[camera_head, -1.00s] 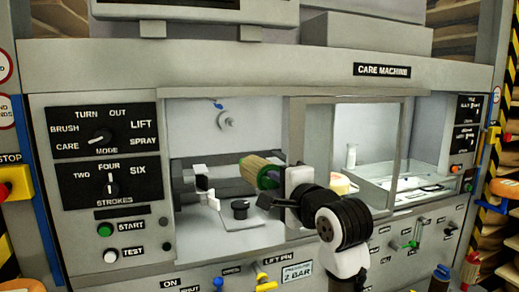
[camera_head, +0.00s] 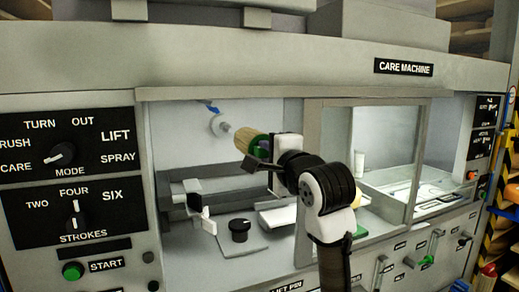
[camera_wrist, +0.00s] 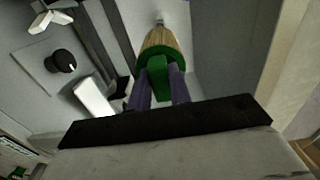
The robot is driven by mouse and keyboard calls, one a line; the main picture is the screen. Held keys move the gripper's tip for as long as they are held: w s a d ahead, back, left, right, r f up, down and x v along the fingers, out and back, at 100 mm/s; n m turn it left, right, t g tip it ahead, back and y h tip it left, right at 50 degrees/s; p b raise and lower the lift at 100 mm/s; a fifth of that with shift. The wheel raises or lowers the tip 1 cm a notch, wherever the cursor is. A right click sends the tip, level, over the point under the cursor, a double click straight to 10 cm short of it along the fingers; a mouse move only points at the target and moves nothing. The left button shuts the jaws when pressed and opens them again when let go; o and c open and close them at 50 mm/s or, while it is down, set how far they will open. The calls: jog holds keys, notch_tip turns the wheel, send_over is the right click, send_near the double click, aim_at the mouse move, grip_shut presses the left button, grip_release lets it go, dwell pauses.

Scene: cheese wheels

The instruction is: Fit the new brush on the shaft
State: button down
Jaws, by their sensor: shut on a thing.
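The brush (camera_head: 250,141) is a roll of tan bristles with a green end. My gripper (camera_head: 280,147) is shut on its green end inside the machine bay. In the wrist view, the purple fingers of my gripper (camera_wrist: 160,84) grip a green block on the brush (camera_wrist: 160,48), bristles pointing away. The shaft (camera_head: 218,125) is a pale round hub with a stub on the back wall, beside a small blue piece (camera_head: 211,107). The brush's far end is close to the stub; I cannot tell whether they touch. The stub's tip also shows beyond the bristles in the wrist view (camera_wrist: 159,19).
Below the brush are a black knob (camera_head: 239,230) on a grey plate and a small white-and-black clamp (camera_head: 203,212). The bay's top edge (camera_head: 270,93) runs above.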

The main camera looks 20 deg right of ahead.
aim_at(256, 146)
jog(key=shift+s+r, duration=0.2)
jog(key=shift+s, duration=0.1)
jog(key=shift+a, duration=0.2)
jog(key=shift+w+p, duration=1.2)
jog(key=shift+w, duration=1.7)
jog(key=shift+a+p, duration=0.1)
jog(key=shift+p, duration=0.65)
jog(key=shift+w+a+p, duration=0.1)
jog(key=shift+w+p, duration=1.45)
jog(key=shift+w, duration=1.7)
jog(key=c, duration=1.2)
grip_release()
jog(key=shift+f, duration=0.1)
